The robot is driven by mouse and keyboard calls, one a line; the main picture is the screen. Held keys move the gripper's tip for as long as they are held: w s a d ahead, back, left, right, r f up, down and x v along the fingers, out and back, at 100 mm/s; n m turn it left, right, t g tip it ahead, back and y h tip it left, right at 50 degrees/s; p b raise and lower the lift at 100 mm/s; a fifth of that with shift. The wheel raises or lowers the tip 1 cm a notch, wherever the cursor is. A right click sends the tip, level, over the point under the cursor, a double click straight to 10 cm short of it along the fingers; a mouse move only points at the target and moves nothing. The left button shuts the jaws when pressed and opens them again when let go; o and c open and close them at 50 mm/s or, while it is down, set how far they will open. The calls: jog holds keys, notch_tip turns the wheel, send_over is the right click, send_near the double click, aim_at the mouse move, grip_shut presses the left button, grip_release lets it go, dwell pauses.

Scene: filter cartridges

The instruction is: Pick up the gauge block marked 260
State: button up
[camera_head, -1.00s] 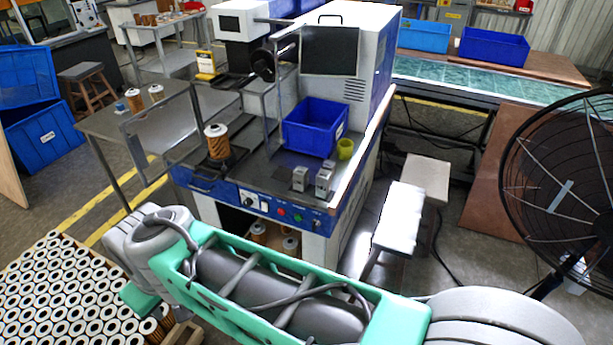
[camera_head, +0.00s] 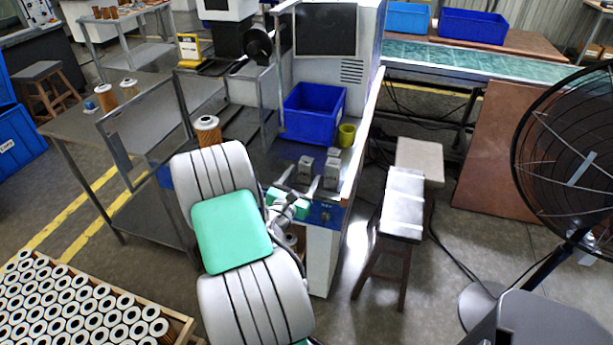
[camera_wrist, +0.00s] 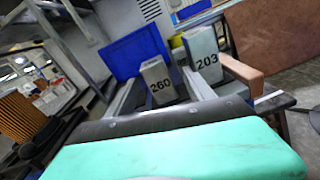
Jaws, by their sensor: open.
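The gauge block marked 260 (camera_wrist: 158,80) stands upright in the wrist view, with its black number facing me. It appears to be the left metal block (camera_head: 306,168) on the machine's front ledge in the head view. A similar block marked 203 (camera_wrist: 203,56) stands just right of it. My gripper (camera_head: 301,181) is open and empty in front of the blocks. In the wrist view its two grey fingers reach forward on either side of the 260 block's lower part. I cannot tell whether they touch it.
A blue bin (camera_head: 314,112) stands behind the blocks, with a yellow-green cup (camera_head: 346,134) at its right. A third small block (camera_head: 333,153) stands close behind. A filter cartridge (camera_head: 207,131) stands at left. A stool (camera_head: 403,200) and large fan (camera_head: 570,160) are at right.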

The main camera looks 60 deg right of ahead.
aim_at(309, 161)
jog(key=shift+s+d+f+n, duration=0.15)
jog(key=shift+s+f+n, duration=0.15)
jog(key=shift+n, duration=0.7)
jog(key=shift+w+d+n+t, duration=0.1)
jog(key=shift+d+n+t, duration=0.2)
jog(key=shift+d, duration=0.05)
jog(key=d, duration=0.2)
jog(key=w+d+p, duration=0.1)
jog(key=d, duration=0.1)
jog(key=w+d+p, duration=0.1)
jog(key=d, duration=0.2)
jog(key=shift+c, duration=0.5)
grip_shut()
